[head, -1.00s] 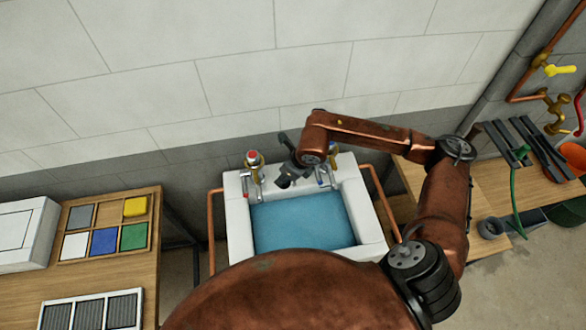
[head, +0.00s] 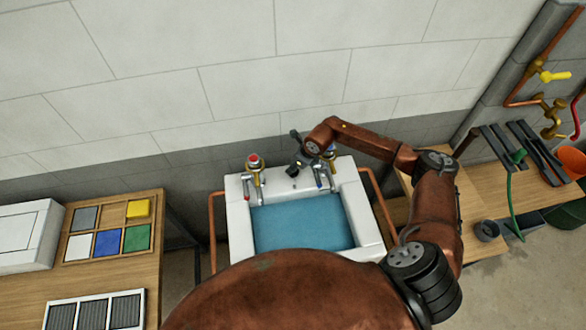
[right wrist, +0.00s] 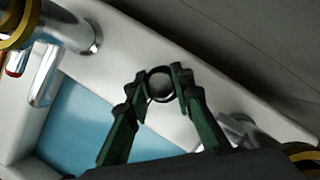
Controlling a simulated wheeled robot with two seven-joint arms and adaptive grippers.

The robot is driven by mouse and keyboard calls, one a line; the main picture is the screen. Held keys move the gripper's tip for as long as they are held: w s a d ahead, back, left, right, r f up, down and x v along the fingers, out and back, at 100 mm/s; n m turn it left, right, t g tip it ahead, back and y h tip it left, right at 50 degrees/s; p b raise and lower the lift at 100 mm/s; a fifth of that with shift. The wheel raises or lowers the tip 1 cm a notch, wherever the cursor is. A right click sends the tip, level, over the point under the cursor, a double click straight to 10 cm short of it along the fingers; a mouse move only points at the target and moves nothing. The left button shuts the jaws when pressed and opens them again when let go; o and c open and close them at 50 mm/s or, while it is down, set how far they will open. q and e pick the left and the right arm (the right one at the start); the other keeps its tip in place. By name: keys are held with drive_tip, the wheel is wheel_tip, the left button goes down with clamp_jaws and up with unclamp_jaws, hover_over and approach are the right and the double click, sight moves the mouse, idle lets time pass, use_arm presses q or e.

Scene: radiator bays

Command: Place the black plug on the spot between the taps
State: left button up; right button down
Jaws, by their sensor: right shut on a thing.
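The black plug (right wrist: 160,84) is a small round dark piece between my right gripper's fingertips in the right wrist view. My right gripper (right wrist: 162,86) is shut on it, over the white back ledge of the sink (head: 238,225). I cannot tell whether the plug touches the ledge. In the head view the right gripper (head: 296,165) is between the left tap (head: 257,180) and the right tap (head: 322,180), which my arm partly covers. The spot beneath the plug is hidden. My left gripper is not in view.
Blue water (head: 300,225) fills the basin. Copper pipes (head: 212,235) flank the sink. A left bench holds a tray of coloured blocks (head: 107,243). The tiled wall is close behind.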

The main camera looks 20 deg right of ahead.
drive_tip(key=shift+f, duration=0.8)
drive_tip(key=shift+f, duration=0.1)
drive_tip(key=c, duration=1.7)
unclamp_jaws()
drive_tip(key=shift+r, duration=0.3)
drive_tip(key=b+v, duration=0.1)
drive_tip(key=v, duration=1)
drive_tip(key=shift+s+d+r, duration=0.1)
drive_tip(key=shift+r, duration=0.25)
